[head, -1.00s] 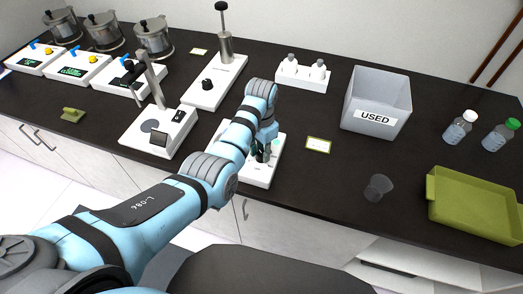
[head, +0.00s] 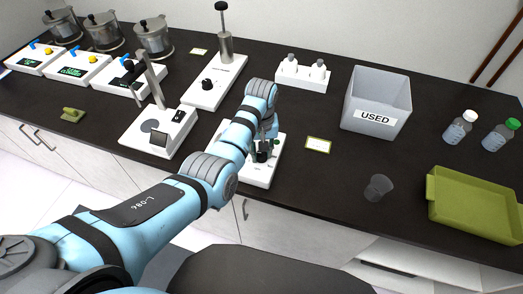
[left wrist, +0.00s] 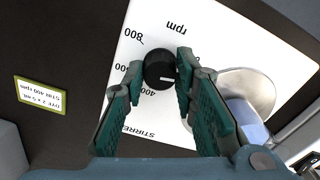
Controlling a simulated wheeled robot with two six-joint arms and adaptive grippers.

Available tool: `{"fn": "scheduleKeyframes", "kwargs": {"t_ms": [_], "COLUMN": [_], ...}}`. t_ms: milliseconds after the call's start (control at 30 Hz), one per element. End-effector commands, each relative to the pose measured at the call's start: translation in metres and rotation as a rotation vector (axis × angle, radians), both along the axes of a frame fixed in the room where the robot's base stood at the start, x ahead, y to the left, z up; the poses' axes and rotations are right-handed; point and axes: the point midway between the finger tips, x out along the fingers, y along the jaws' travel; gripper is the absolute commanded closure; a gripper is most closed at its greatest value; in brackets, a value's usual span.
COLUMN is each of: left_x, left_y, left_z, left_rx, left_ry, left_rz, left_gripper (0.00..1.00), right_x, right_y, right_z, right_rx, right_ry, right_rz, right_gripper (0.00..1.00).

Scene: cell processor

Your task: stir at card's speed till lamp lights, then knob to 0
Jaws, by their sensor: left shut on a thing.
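The white stirrer (left wrist: 190,22) lies under my left gripper (left wrist: 160,64), labelled rpm with 800 and 400 legible. Its black knob (left wrist: 158,72) is between my fingertips, which are shut on it. A white mark on the knob points right in the left wrist view; I cannot tell which number it meets. A clear vessel with bluish contents (left wrist: 245,118) is at the stirrer's round metal plate, partly behind a finger. I cannot make out the lamp's state.
A grey USED bin (head: 377,97) stands behind the card. A clear cup (head: 379,188), a green tray (head: 474,207) and two bottles (head: 461,130) are to the right. A white device with a post (head: 158,130) stands left of the stirrer. Counter around the card is clear.

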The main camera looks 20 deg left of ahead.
Motion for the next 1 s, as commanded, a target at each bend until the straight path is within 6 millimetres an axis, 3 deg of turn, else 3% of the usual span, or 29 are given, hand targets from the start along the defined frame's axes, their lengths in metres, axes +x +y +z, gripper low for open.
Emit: {"fn": "scheduleKeyframes", "kwargs": {"t_ms": [433,1000], "left_x": [-0.0046,-0.0047], "left_y": [-0.0005,-0.0005], "left_z": [-0.0046,-0.0046], "left_rx": [0.000,0.001], "left_ry": [0.015,0.015], "left_rz": [0.282,0.342], "left_gripper": [1.00,1.00], "right_x": [-0.0002,-0.0004], "right_y": [0.0006,0.0006], "right_z": [-0.0005,-0.0004], "right_rx": [0.001,0.001], "right_ry": [0.000,0.001], "right_rz": [0.000,0.000], "right_gripper": [0.60,0.60]}}
